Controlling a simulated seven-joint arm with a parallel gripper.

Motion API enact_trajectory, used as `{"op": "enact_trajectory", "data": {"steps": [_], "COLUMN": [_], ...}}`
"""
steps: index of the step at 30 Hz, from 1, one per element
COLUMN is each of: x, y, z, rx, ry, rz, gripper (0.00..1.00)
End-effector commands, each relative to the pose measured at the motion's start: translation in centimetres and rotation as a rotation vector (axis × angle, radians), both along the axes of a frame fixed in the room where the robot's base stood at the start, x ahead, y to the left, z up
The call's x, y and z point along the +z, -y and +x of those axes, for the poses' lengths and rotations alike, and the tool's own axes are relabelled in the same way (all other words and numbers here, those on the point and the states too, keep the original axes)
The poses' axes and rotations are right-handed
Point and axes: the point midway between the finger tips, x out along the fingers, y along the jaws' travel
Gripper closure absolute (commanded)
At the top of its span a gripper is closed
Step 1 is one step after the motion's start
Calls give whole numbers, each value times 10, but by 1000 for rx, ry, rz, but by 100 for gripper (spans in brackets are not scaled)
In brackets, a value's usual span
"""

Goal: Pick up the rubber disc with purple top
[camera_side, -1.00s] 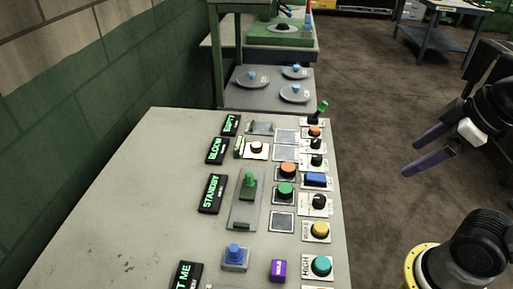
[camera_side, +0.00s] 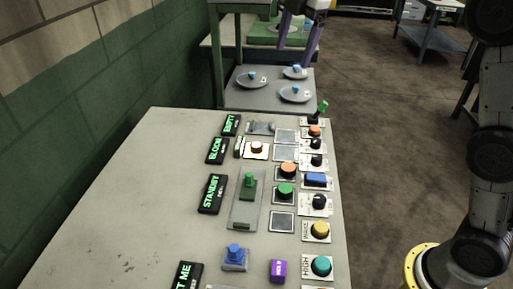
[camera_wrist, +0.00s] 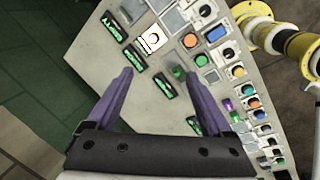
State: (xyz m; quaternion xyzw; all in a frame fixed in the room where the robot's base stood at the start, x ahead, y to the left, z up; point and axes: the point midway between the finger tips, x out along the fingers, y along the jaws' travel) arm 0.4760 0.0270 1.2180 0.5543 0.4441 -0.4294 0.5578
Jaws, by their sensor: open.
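Three grey discs with blue knobs lie on the grey tabletop at the back in the side view: one at left (camera_side: 242,82), one at back right (camera_side: 288,75), one at front right (camera_side: 287,96). I see no disc with a clearly purple top. My gripper (camera_side: 296,50) is open and empty, its purple fingers pointing down over the far side of that tabletop, near the back right disc. How high it is above the discs I cannot tell. In the wrist view, my gripper (camera_wrist: 160,75) has its fingers spread with nothing between them, and no disc shows.
A control panel table (camera_side: 130,190) with buttons, switches and black displays fills the foreground. A purple block (camera_side: 278,270) sits on it near the front. A green post (camera_side: 228,60) stands left of the discs. A brick wall (camera_side: 80,110) is at left; open floor (camera_side: 390,130) at right.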

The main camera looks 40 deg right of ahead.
Motion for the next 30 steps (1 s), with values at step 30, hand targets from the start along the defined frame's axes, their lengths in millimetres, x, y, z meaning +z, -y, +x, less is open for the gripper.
{"op": "enact_trajectory", "data": {"steps": [30], "x": [-243], "y": [-28], "z": [106], "rx": [113], "ry": [-243], "rz": [-28], "gripper": [15]}}
